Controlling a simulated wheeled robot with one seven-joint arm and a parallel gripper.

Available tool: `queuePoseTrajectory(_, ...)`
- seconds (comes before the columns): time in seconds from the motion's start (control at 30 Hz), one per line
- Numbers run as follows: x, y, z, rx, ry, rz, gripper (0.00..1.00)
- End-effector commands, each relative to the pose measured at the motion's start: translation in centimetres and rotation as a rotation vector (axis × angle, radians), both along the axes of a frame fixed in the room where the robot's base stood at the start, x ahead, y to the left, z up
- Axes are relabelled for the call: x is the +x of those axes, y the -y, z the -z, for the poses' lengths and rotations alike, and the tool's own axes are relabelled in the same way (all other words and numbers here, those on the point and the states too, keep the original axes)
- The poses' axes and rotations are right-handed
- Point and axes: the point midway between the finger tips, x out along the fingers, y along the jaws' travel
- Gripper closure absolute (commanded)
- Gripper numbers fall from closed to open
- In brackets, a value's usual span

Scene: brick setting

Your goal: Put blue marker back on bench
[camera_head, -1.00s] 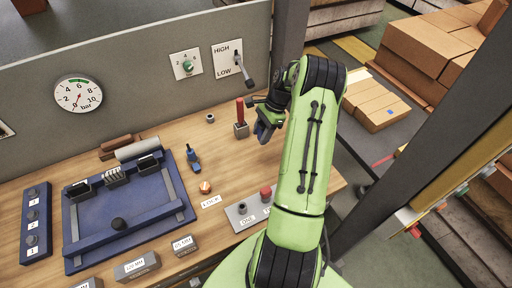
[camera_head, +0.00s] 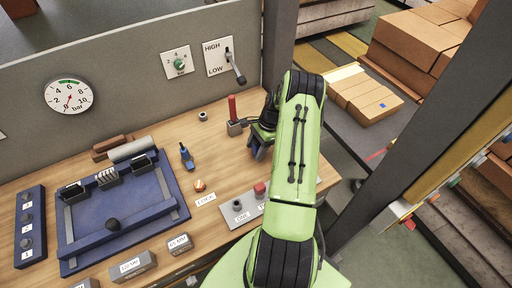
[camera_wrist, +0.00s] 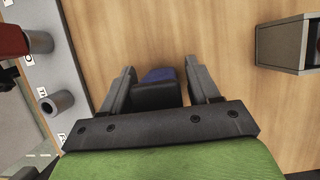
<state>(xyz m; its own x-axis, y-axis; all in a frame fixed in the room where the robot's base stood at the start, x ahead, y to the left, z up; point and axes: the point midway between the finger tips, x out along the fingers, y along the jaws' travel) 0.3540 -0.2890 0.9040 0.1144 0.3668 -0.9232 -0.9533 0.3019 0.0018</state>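My gripper (camera_head: 262,135) is over the right part of the wooden bench (camera_head: 217,152), right of the red-handled lever. In the wrist view, its two fingers (camera_wrist: 160,88) are on either side of a dark block with a blue end (camera_wrist: 158,74), which I take as the blue marker. A bit of blue (camera_head: 254,150) shows under the gripper in the head view. Bare wood lies below it; I cannot tell whether it touches the bench.
The red-handled lever (camera_head: 232,108) stands left of my gripper. A blue tray (camera_head: 165,207), gauge blocks and a small blue tool (camera_head: 187,157) lie left. A back panel (camera_head: 140,100) rises behind.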

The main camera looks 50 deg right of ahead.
Motion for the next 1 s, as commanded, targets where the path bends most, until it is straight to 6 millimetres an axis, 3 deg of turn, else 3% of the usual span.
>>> queuePoseTrajectory(0.37,0.0,0.0,-0.7,-0.001,0.000,0.000,0.32)
queuePoseTrajectory(0.47,-0.2,0.8,-2.2,-0.004,0.003,0.003,0.32)
queuePoseTrajectory(0.73,-1.0,3.5,-8.9,-0.003,0.004,0.002,0.32)
queuePoseTrajectory(0.9,-1.3,4.3,-11.2,-0.002,0.002,0.001,0.32)
queuePoseTrajectory(1.0,-0.9,3.8,-12.5,-0.018,0.007,-0.033,0.32)
